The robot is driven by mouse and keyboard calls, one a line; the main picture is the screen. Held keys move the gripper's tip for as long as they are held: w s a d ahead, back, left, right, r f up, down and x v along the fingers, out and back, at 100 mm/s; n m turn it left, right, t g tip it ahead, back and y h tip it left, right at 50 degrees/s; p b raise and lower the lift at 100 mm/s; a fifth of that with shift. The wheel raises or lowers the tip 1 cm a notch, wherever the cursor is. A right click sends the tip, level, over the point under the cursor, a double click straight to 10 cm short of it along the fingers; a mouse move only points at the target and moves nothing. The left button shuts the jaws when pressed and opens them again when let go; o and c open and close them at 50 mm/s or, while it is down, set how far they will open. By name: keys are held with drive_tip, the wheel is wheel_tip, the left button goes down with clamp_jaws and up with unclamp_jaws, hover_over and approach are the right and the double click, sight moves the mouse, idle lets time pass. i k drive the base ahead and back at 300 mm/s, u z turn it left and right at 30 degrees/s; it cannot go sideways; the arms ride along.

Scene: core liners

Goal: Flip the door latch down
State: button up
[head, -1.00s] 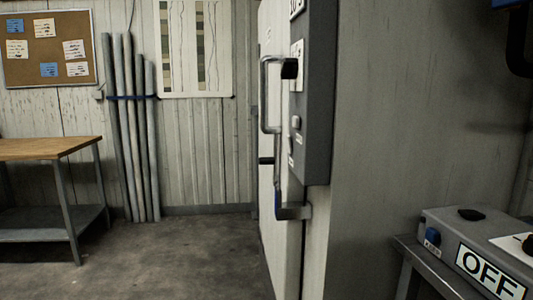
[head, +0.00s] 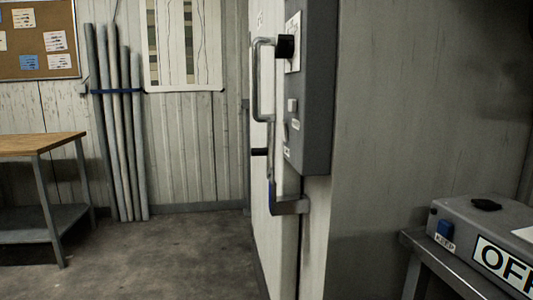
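A pale door (head: 262,225) is seen nearly edge-on at the middle of the head view. A long metal pull handle (head: 256,85) stands upright on it. Below the handle is the metal latch (head: 290,206), an L shape with a short flat arm near the door's edge. A thin bar with a bluish part rises from its left end, roughly upright. Which part of the latch pivots I cannot tell. My gripper is not in view.
A grey wall box (head: 312,95) with a black knob (head: 285,46) juts out above the latch. At lower right, a grey control box (head: 485,235) sits on a metal stand (head: 440,262). A wooden-topped table (head: 40,143) and grey pipes (head: 115,125) stand left. The floor (head: 170,255) before the door is clear.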

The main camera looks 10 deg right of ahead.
sight(261, 151)
drive_tip(key=z, duration=0.55)
drive_tip(key=k, duration=1.3)
drive_tip(key=u, duration=0.25)
drive_tip(key=i, duration=0.65)
drive_tip(key=u, duration=1.05)
drive_tip(key=i, duration=1.3)
drive_tip(key=z, duration=0.3)
